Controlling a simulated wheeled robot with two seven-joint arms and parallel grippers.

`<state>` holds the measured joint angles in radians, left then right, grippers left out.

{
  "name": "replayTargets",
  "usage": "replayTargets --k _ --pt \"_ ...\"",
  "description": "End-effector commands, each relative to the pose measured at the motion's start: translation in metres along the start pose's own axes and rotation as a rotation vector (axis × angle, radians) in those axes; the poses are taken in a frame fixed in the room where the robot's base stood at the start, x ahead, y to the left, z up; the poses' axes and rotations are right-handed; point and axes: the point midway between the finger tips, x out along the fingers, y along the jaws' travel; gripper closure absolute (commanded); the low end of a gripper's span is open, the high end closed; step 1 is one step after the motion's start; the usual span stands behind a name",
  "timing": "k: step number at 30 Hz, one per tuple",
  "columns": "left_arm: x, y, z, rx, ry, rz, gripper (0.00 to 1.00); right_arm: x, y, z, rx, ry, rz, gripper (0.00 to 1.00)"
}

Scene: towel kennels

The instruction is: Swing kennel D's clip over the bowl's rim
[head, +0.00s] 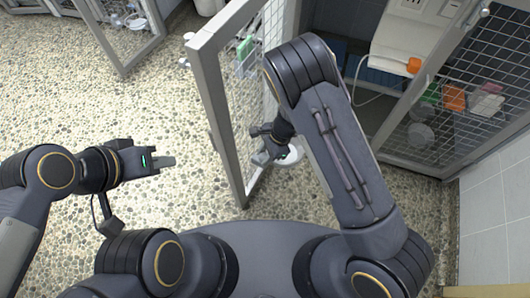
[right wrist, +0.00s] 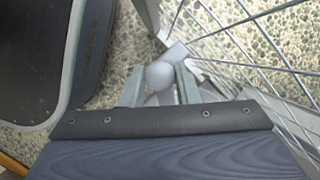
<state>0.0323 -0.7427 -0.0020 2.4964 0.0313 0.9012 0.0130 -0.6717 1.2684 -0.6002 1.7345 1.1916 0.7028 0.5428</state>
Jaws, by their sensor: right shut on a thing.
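My right gripper (head: 262,155) is low beside the open mesh door (head: 215,95) in the head view, partly hidden by my forearm. A white bowl (head: 290,155) shows just right of my right gripper in the head view, partly covered by my arm. Whether the clip touches the bowl's rim is hidden. My left gripper (head: 160,162) hangs over the pebbled floor, empty; its jaw opening is unclear.
Mesh wires (right wrist: 240,50) run close along the right of my right gripper. Another kennel door (head: 130,35) stands at the upper left. A mesh door (head: 480,75) with shelved items behind it is at the right. The pebbled floor (head: 60,95) at left is clear.

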Motion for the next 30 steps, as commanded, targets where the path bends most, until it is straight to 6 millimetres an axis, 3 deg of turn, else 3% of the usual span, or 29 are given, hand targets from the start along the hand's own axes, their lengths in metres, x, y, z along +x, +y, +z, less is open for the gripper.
replayTargets --k 13,14,18,26,30 --pt "-0.003 0.001 -0.001 0.000 0.000 0.000 0.74 0.000 -0.002 -0.001 -0.076 0.000 0.027 0.94" --pt "-0.003 0.001 -0.001 0.000 0.000 0.000 0.74 0.000 -0.002 -0.001 -0.076 0.000 0.027 0.68" --pt "-0.003 0.001 -0.001 0.000 0.000 0.000 0.74 0.000 -0.002 -0.001 -0.075 0.000 0.027 0.50" --pt "-0.003 0.001 -0.002 0.000 0.000 0.000 0.74 -0.001 -0.001 0.000 -0.074 -0.001 0.028 0.50" --pt "-0.008 0.004 -0.004 0.000 0.000 0.000 0.74 -0.014 -0.002 0.001 -0.073 -0.001 0.026 0.50"
